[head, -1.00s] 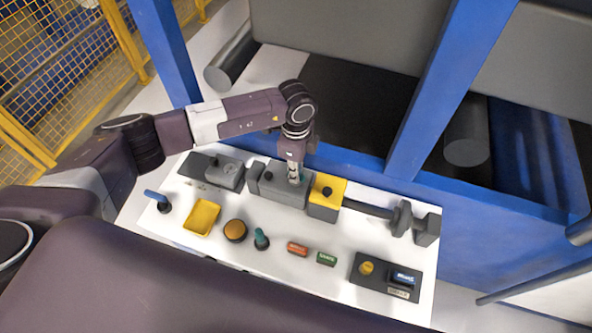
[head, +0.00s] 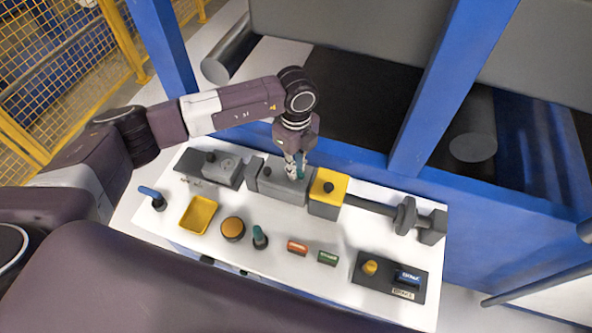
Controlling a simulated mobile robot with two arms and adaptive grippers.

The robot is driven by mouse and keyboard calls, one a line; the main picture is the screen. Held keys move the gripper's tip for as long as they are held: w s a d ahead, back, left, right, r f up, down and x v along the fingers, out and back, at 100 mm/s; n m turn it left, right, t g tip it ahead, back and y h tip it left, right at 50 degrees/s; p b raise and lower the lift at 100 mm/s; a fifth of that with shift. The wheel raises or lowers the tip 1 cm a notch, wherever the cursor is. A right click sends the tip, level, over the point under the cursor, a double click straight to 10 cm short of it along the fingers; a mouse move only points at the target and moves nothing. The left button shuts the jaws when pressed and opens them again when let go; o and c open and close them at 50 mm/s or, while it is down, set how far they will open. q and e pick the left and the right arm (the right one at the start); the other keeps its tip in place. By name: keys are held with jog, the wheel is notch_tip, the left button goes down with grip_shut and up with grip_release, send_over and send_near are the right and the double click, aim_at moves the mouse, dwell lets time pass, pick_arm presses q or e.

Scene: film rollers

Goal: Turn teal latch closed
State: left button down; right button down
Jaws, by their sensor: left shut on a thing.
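The teal latch (head: 302,167) stands on a grey block (head: 269,180) at the back of the white panel, beside a yellow-topped block. Only a small teal strip of it shows, since my gripper covers the rest. My left gripper (head: 295,172) comes down from above and is shut on the latch. The latch's exact angle is hard to tell. My right gripper is not in view.
A yellow-topped block (head: 328,188) stands close to the right of my gripper. A yellow tray (head: 198,214), orange button (head: 232,229), teal-topped lever (head: 260,237) and blue-handled lever (head: 153,197) are nearer. Blue frame posts (head: 440,85) rise behind.

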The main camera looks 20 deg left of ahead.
pick_arm(q)
jog(key=m+b, duration=0.8)
jog(key=shift+w+f, duration=0.1)
jog(key=shift+f, duration=0.05)
jog(key=m+b, duration=0.2)
jog(key=m, duration=0.1)
jog(key=shift+b, duration=0.35)
jog(key=shift+r+m+b, duration=0.2)
jog(key=shift+m+b, duration=0.4)
jog(key=shift+m, duration=0.1)
jog(key=shift+r, duration=0.1)
jog(key=c, duration=2)
grip_release()
jog(key=shift+o, duration=0.2)
notch_tip(320, 180, up, 12)
